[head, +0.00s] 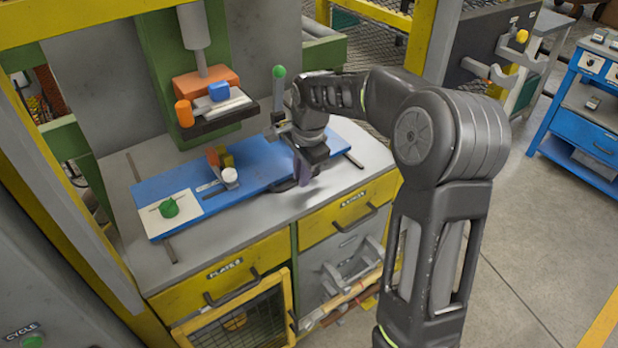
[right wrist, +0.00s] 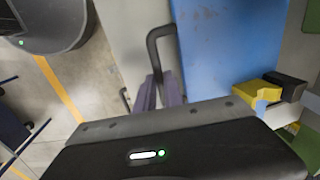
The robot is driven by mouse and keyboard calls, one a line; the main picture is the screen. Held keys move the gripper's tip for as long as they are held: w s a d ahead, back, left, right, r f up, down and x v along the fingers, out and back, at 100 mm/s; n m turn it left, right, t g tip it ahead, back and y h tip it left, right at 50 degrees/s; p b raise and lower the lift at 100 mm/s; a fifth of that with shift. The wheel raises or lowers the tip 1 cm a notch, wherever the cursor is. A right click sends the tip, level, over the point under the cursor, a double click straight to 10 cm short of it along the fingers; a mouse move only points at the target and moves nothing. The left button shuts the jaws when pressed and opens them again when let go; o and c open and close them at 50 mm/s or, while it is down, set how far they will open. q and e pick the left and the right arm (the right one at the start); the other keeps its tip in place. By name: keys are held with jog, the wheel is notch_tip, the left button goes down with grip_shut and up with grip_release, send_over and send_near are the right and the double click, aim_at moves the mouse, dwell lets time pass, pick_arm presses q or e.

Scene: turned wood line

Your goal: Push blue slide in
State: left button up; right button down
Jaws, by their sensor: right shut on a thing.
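The blue slide (head: 250,186) is a long flat blue plate lying across the grey worktop, under the green press frame. It also fills the upper middle of the right wrist view (right wrist: 225,50). A dark looped handle (right wrist: 152,42) stands at its edge. My right gripper (head: 303,174) is at the slide's right part, pointing down. In the right wrist view its purplish fingers (right wrist: 160,92) are shut on the handle. My left gripper is not in view.
A white plate with a green knob (head: 169,208) sits on the slide's left end. A yellow block (head: 227,160) and white knob (head: 229,175) stand mid-slide. The press head (head: 206,82) hangs above. Yellow drawers (head: 240,272) are below; a green-topped lever (head: 279,72) stands behind my gripper.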

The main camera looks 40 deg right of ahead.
jog(key=shift+w+r, duration=0.15)
jog(key=shift+w, duration=0.1)
jog(key=c, duration=1.5)
grip_release()
jog(key=shift+o, duration=0.2)
notch_tip(320, 180, up, 8)
jog(key=s, duration=0.1)
jog(key=shift+s+f+b, duration=0.2)
jog(key=shift+f+b, duration=0.05)
jog(key=shift+b, duration=0.1)
